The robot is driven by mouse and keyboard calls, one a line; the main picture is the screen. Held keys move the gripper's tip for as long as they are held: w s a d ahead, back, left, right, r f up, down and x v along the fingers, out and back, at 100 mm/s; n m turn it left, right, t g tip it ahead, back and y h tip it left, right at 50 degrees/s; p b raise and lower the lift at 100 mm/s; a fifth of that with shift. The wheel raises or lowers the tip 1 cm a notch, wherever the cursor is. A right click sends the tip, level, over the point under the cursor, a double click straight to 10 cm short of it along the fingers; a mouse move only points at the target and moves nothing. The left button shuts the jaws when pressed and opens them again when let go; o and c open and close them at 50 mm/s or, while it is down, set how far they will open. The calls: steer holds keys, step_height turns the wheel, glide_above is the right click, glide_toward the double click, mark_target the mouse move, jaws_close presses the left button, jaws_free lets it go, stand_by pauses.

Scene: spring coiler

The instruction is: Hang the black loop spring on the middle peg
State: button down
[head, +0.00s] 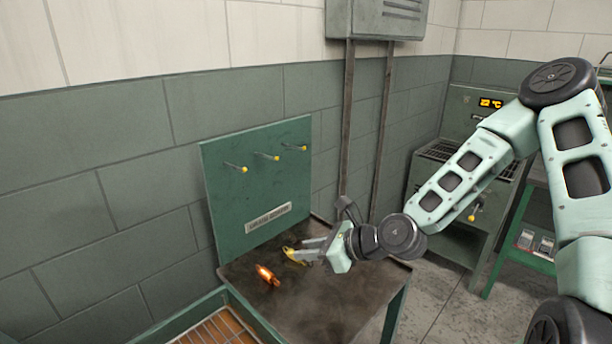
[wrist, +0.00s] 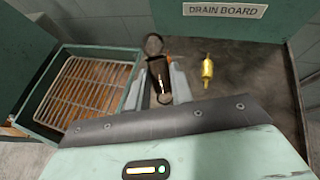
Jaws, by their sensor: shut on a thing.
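My gripper (head: 308,250) is low over the drain board, at its wall side. In the wrist view its fingers (wrist: 160,84) are closed around a dark spring (wrist: 157,72) with rounded ends, one towards the board and one towards me. I take it for the black loop spring; I cannot make it out in the head view. The middle peg (head: 266,156), yellow-tipped, sticks out of the green upright panel (head: 225,200), above and left of my gripper. It looks empty.
A yellow spring (wrist: 207,72) lies on the drain board (head: 320,300), close to my gripper. A left peg (head: 238,168) and a right peg (head: 296,147) flank the middle one. A wire-rack tray (wrist: 85,90) stands at left.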

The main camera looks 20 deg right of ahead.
steer(key=w+d+r+m+t+h+p, duration=0.1)
steer(key=w+r+m+t+h+p, duration=0.1)
steer(key=w+r+m+t+h, duration=0.3)
steer(key=w+d+r+m+t+p, duration=0.1)
steer(key=r+t, duration=0.2)
steer(key=r, duration=0.5)
steer(key=w+a+f+b, duration=0.1)
steer(key=w+a, duration=0.3)
steer(key=w, duration=0.5)
steer(key=shift+a+f, duration=0.15)
steer(key=shift+f, duration=0.05)
steer(key=shift+w, duration=0.1)
stand_by(0.3)
stand_by(0.5)
steer(key=c, duration=1.1)
jaws_free()
steer(key=shift+c, duration=0.2)
